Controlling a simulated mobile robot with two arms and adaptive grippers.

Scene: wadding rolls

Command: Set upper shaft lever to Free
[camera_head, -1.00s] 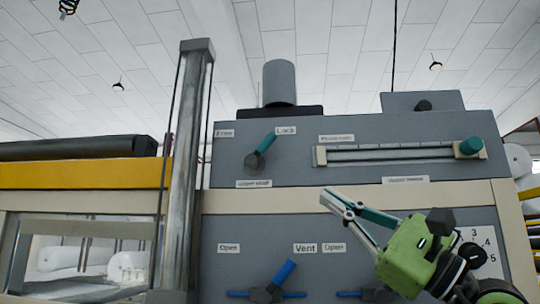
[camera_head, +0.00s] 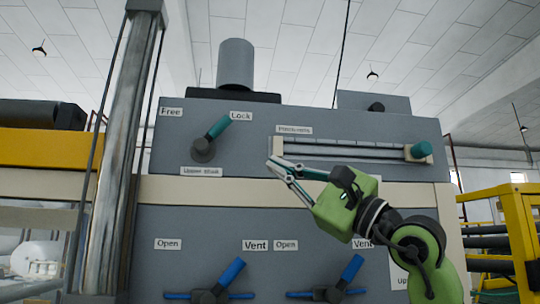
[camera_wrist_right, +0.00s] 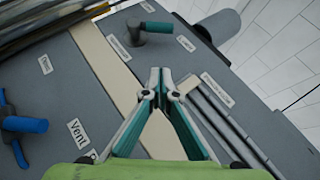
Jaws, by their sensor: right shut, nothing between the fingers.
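The upper shaft lever (camera_head: 216,128) has a teal handle on a dark round hub, on the upper grey panel. Its handle tilts up and right toward the Lock label (camera_head: 241,116). The Free label (camera_head: 171,112) is up and left of the hub. My right gripper (camera_head: 274,168) is shut and empty, right of and below the lever, apart from it. In the right wrist view, the lever (camera_wrist_right: 156,27) lies beyond the closed fingertips (camera_wrist_right: 160,82), with a gap between. My left gripper is not in view.
A slider with a teal knob (camera_head: 421,150) runs across the panel right of the lever. Blue-handled valves (camera_head: 229,274) sit on the lower panel. A metal column (camera_head: 121,160) stands at left, and a yellow frame (camera_head: 515,215) at right.

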